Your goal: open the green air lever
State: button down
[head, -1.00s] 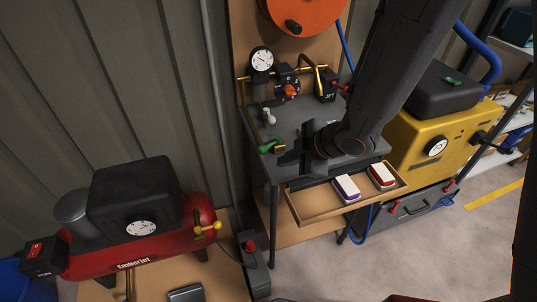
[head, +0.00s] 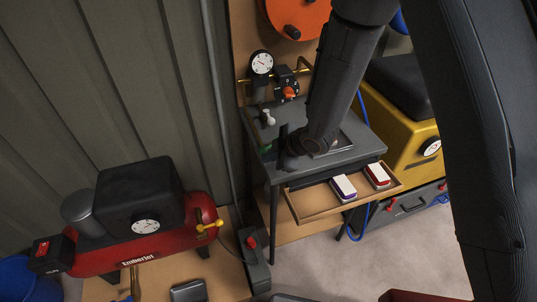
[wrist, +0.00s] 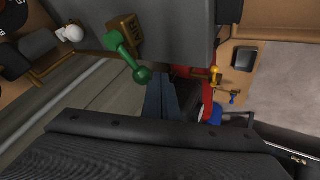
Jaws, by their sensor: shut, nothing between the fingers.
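The green air lever (wrist: 128,58) shows in the wrist view, joined to a brass-coloured valve block (wrist: 126,29) at the edge of the grey bench. Its round green knob is close to the fingertips of my gripper (wrist: 160,82); I cannot tell whether they touch. The fingers are shut together with nothing between them. In the head view, my gripper (head: 284,137) is at the bench's left front corner. Only a sliver of the green lever (head: 266,149) shows there; my gripper and arm hide the rest.
The grey bench (head: 345,155) has a pulled-out drawer (head: 318,203) holding two boxes. A white-knobbed fitting (head: 267,117) stands behind the lever. A gauge (head: 262,62) and an orange knob (head: 290,92) are at the back. A red compressor (head: 150,248) stands at lower left.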

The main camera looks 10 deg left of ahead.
dwell(0.3)
jog(key=shift+w+a+b, duration=0.2)
jog(key=shift+a+b, duration=0.05)
jog(key=shift+a, duration=0.4)
jog(key=shift+w+a+b, duration=0.2)
jog(key=shift+a, duration=0.4)
jog(key=shift+d, duration=0.15)
jog(key=shift+s+d, duration=0.15)
jog(key=shift+d, duration=0.55)
